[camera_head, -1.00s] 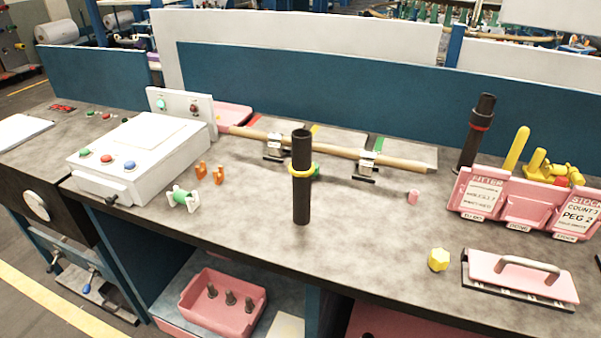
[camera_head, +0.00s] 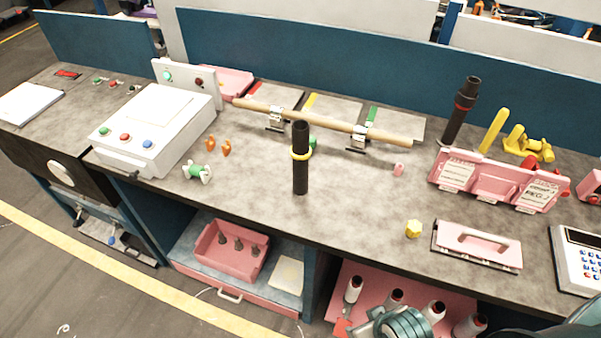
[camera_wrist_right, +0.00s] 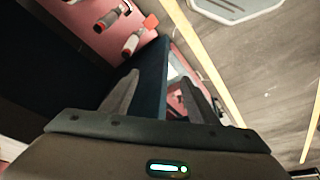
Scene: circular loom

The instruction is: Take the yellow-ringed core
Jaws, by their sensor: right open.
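The yellow-ringed core (camera_head: 300,173) is a black tube standing upright on the grey worktop, with a yellow ring near its upper middle. My right gripper shows at the bottom right of the head view, low in front of the bench and well apart from the core; its fingertips are not clear there. In the right wrist view my right gripper (camera_wrist_right: 158,98) has its two fingers spread, with nothing between them. The core is not seen in the right wrist view. My left gripper is not in view.
A wooden rod (camera_head: 320,122) lies on two stands behind the core. A white control box (camera_head: 150,130) is at left, a pink rack (camera_head: 497,183) at right. A yellow nut (camera_head: 414,229) lies near the front edge.

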